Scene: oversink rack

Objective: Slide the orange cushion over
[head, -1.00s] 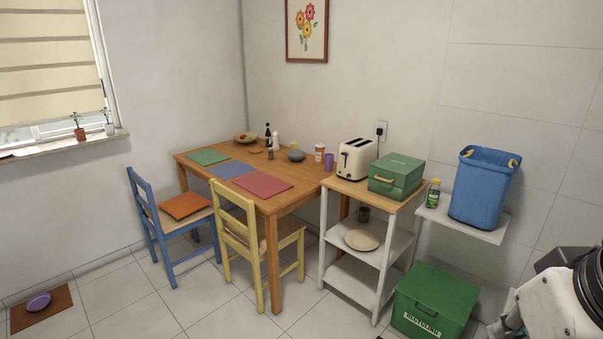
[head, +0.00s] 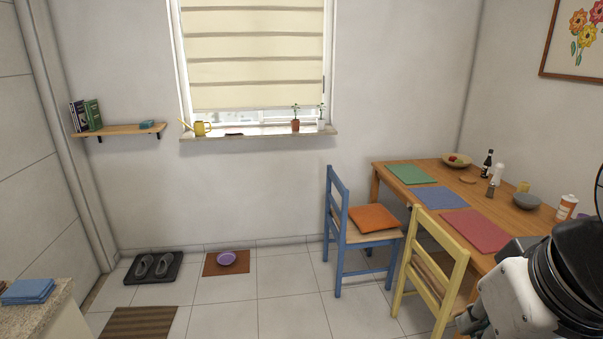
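The orange cushion (head: 373,218) lies flat on the seat of the blue chair (head: 338,232), at the left end of the wooden table. Part of the chair's back stands to the left of the cushion. My arm shows at the lower right edge, with dark and white links in front of the table. My gripper's fingers are out of view, and nothing of mine touches the cushion.
A yellow chair (head: 430,262) stands nearer, right of the blue chair. The wooden table (head: 520,218) holds mats, bowls and bottles. A brown mat with a purple bowl (head: 226,258) and a shoe tray (head: 155,268) lie on the floor.

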